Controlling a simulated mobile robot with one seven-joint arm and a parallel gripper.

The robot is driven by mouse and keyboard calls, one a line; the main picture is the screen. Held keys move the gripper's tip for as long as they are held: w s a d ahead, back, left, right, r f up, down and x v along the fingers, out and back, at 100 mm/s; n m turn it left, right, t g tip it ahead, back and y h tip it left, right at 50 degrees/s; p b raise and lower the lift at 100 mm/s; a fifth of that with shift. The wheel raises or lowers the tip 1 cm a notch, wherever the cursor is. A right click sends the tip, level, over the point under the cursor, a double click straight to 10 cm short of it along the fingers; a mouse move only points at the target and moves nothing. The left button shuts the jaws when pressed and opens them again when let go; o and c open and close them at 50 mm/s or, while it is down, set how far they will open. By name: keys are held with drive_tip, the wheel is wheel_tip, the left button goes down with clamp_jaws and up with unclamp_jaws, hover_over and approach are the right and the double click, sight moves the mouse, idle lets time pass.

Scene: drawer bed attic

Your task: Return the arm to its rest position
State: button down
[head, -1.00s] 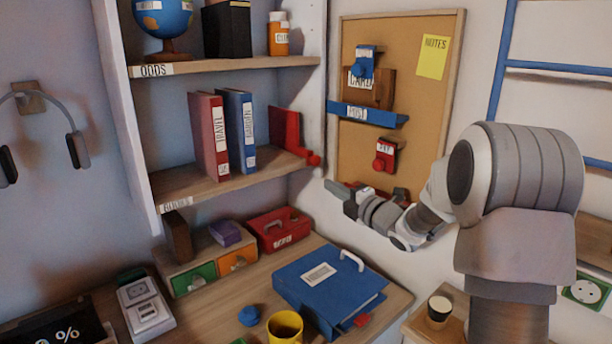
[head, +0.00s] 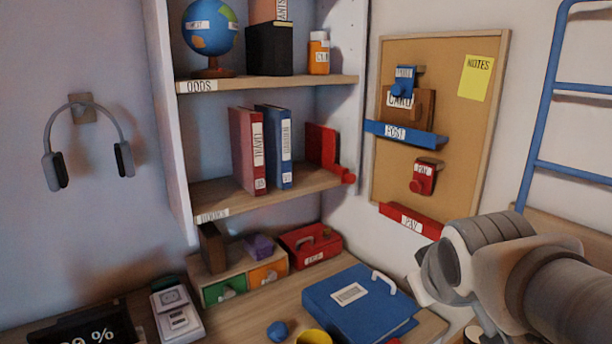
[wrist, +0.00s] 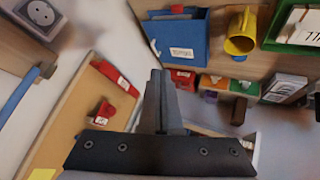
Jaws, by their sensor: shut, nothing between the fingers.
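My gripper (wrist: 160,100) shows in the wrist view, its fingers together in the lower middle with nothing between them. In the head view my arm is folded at the lower right, and the gripper itself cannot be made out there. The fingers are apart from the blue binder (wrist: 178,38) and from the cork board (wrist: 75,115) beyond them. The same blue binder (head: 335,305) lies on the desk in the head view, left of my arm.
The cork board (head: 462,130) with red and blue holders hangs on the wall. The shelf unit (head: 215,192) holds binders and a globe. A drawer box (head: 243,270) and a red caddy (head: 318,238) stand on the desk. A blue ladder (head: 540,120) is at the right.

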drive_tip(key=s+a+f+m+g+y, duration=0.1)
drive_tip(key=s+a+f+m+g, duration=0.2)
drive_tip(key=s, duration=0.8)
wheel_tip(320, 180, up, 14)
drive_tip(key=p, duration=1.5)
drive_tip(key=shift+a+r, duration=0.15)
